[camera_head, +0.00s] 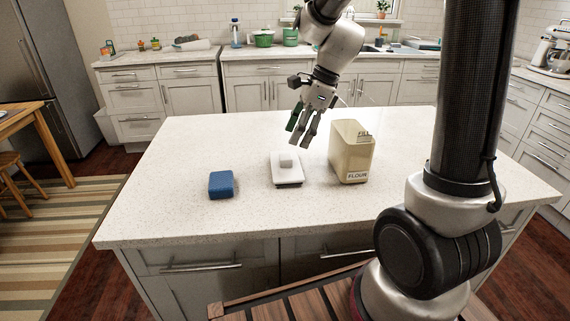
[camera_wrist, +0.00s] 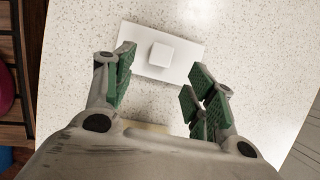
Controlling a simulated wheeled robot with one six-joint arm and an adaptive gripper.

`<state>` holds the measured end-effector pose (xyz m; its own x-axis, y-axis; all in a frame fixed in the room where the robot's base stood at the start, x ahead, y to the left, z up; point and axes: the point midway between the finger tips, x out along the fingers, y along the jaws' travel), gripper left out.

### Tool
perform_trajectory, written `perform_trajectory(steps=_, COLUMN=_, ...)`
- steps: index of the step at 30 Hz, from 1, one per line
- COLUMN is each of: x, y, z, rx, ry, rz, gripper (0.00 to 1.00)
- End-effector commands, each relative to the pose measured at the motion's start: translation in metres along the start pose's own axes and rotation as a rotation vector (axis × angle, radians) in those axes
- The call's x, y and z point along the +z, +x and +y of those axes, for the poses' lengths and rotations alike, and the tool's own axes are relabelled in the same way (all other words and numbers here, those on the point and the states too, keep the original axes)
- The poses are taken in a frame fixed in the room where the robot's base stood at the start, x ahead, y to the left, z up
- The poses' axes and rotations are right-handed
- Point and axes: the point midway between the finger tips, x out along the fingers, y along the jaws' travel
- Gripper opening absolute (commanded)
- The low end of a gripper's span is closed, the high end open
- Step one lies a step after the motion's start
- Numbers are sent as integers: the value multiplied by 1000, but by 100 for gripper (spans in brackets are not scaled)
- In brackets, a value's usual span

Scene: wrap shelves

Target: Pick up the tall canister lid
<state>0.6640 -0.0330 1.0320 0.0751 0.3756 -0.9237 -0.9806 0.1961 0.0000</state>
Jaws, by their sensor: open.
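The canister lid (camera_head: 287,179) is a flat white rectangle with a small square knob (camera_head: 286,160). It lies on the white speckled counter, to the left of the tall cream canister marked FLOUR (camera_head: 352,165), which stands upright with its top open. My gripper (camera_head: 302,139) is open and empty above the lid, its green-padded fingers pointing down. The fingers appear apart from the lid.
A blue block (camera_head: 221,185) sits on the counter (camera_head: 200,226) to the left of the lid. The counter is clear around these things. Cabinets with a green pot (camera_head: 263,39) line the back wall. A wooden table (camera_head: 28,112) stands at the left.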

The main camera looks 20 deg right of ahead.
Motion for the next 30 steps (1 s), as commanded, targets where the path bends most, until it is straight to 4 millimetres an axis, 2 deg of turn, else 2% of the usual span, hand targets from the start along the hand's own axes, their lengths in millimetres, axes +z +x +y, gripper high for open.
perform_trajectory(steps=13, x=1, y=63, z=-2, rx=4, ry=-1, rz=1, gripper=55)
perform_trajectory(steps=17, x=1, y=72, z=-2, rx=2, ry=0, rz=0, gripper=55)
perform_trajectory(steps=23, x=1, y=72, z=-2, rx=0, ry=-1, rz=0, gripper=55)
perform_trajectory(steps=30, x=1, y=72, z=-2, rx=0, ry=-1, rz=0, gripper=12)
